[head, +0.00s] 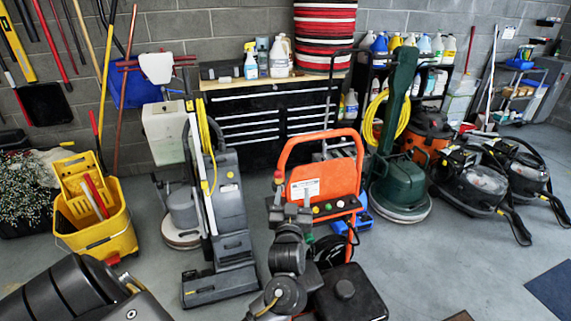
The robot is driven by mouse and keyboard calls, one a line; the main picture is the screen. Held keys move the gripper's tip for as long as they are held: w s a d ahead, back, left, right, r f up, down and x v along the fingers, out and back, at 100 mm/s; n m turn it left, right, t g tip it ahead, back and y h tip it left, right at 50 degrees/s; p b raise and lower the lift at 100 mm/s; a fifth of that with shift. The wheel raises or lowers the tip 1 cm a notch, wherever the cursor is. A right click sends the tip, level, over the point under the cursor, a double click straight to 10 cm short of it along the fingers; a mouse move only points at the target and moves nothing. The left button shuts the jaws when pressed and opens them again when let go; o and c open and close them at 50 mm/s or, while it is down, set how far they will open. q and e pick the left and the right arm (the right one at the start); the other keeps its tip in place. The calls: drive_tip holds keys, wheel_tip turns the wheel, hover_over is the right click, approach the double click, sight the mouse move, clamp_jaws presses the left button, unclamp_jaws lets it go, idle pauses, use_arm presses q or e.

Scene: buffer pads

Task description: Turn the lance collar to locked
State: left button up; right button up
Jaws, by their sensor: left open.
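An orange pressure washer (320,178) with a tall looped handle stands upright in the middle of the head view. Its panel carries a white label and small coloured knobs. My left gripper (292,194) is open in front of the left part of this panel; I cannot tell whether it touches anything. The wrist and arm links below it cover part of the machine. I cannot make out the lance collar or its setting; it is small or hidden around the gripper. My right gripper does not show.
A grey upright floor machine (228,215) stands close on the left, and a yellow mop bucket (100,225) further left. A green floor polisher (398,190) and grey vacuums (470,185) stand right. A black tool chest (265,120) is behind.

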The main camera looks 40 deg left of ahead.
sight(278, 182)
use_arm(q)
drive_tip(key=s+a+f+n+g, duration=0.1)
drive_tip(key=s+a+f+g, duration=0.2)
drive_tip(key=shift+t, duration=0.3)
drive_tip(key=p+x, duration=0.1)
drive_tip(key=x, duration=0.9)
drive_tip(key=shift+w+a+r+p, duration=0.2)
drive_tip(key=shift+p, duration=0.15)
drive_tip(key=c, duration=1)
